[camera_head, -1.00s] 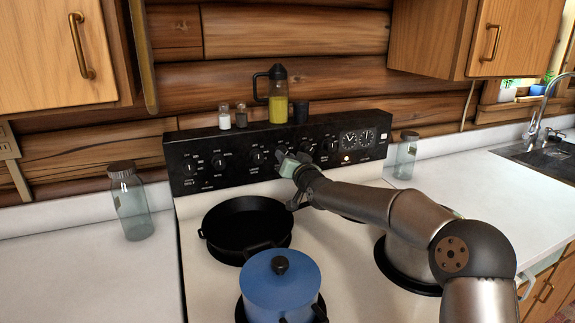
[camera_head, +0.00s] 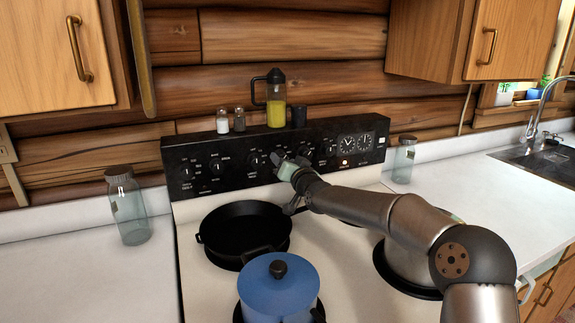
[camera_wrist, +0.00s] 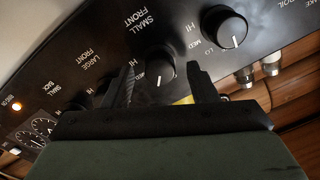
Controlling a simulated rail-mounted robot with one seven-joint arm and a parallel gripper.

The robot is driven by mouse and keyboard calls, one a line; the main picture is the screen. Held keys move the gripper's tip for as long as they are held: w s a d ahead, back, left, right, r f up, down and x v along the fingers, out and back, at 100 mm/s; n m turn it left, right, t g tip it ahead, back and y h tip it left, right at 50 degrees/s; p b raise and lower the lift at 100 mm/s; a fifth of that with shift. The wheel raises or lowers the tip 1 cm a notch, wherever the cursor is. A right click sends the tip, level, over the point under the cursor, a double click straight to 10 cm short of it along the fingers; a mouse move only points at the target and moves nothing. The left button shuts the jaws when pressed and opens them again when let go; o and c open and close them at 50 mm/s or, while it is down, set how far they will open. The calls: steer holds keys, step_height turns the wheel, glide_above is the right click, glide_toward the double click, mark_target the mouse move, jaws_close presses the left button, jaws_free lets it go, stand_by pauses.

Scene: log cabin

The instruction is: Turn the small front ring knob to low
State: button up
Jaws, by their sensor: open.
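The small front ring knob (camera_wrist: 160,68) is a round black knob on the black stove panel, beside the "SMALL FRONT" label in the wrist view. A pale mark shows at the edge of its face that is lower in the picture. My gripper (camera_wrist: 161,72) is open, with one dark finger on each side of this knob. I cannot tell whether either finger touches it. In the head view my gripper (camera_head: 288,166) is up against the panel and largely hides the knob.
A neighbouring knob (camera_wrist: 225,27) is close to the right finger. On the stovetop are a black pan (camera_head: 243,232) and a blue pot (camera_head: 280,292) below my arm. Shakers (camera_head: 222,121) and a yellow-filled bottle (camera_head: 277,98) stand on the panel top.

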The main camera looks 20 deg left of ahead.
steer(key=b+v, duration=0.2)
steer(key=v, duration=1.5)
steer(key=shift+s+b, duration=0.25)
steer(key=shift+b, duration=0.1)
steer(key=shift+d, duration=0.1)
